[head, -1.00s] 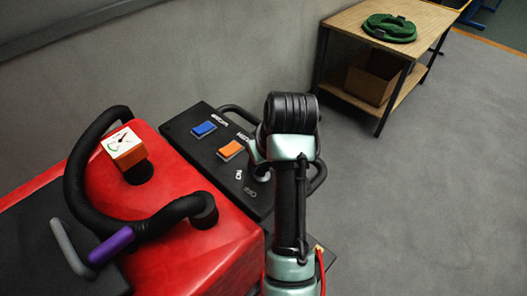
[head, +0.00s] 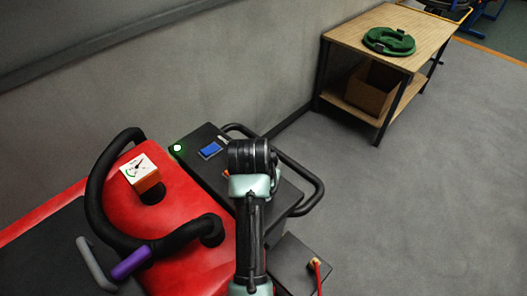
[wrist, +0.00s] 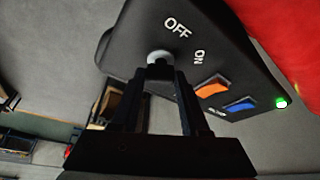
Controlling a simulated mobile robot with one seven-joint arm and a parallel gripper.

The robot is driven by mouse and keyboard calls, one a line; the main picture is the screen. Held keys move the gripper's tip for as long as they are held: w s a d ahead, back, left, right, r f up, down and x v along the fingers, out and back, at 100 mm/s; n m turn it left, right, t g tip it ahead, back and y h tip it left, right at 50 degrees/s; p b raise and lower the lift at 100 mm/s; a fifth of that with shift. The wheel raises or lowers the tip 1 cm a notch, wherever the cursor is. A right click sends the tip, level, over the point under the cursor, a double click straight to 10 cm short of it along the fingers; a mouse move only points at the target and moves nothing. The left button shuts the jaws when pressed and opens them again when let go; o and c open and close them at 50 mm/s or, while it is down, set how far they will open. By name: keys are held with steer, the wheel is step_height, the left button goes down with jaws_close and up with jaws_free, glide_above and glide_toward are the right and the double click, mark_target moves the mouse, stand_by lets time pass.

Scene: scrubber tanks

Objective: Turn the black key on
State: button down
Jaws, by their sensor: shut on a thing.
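In the wrist view, my gripper (wrist: 160,74) is shut at a round grey key socket (wrist: 159,57) on the black control panel (wrist: 222,45). The black key is between the fingertips and mostly hidden by them, so its exact angle cannot be read. White OFF and ON labels are printed beside the socket. A green lamp (wrist: 282,102) at the panel's edge is lit, and it also shows in the head view (head: 177,149). In the head view my arm hides the key and the gripper.
An orange switch (wrist: 212,87) and a blue switch (wrist: 241,104) sit beside the key. A black handle rail (head: 307,180) borders the panel. The red machine body (head: 185,195) carries a black steering loop and a gauge. A wooden table (head: 425,45) stands farther back.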

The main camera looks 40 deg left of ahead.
stand_by(0.4)
steer(key=shift+c, duration=2)
jaws_free()
steer(key=shift+r, duration=0.15)
steer(key=p+v, duration=0.2)
steer(key=v, duration=1)
steer(key=shift+s+r, duration=0.25)
steer(key=shift+r, duration=0.05)
steer(key=shift+d, duration=0.1)
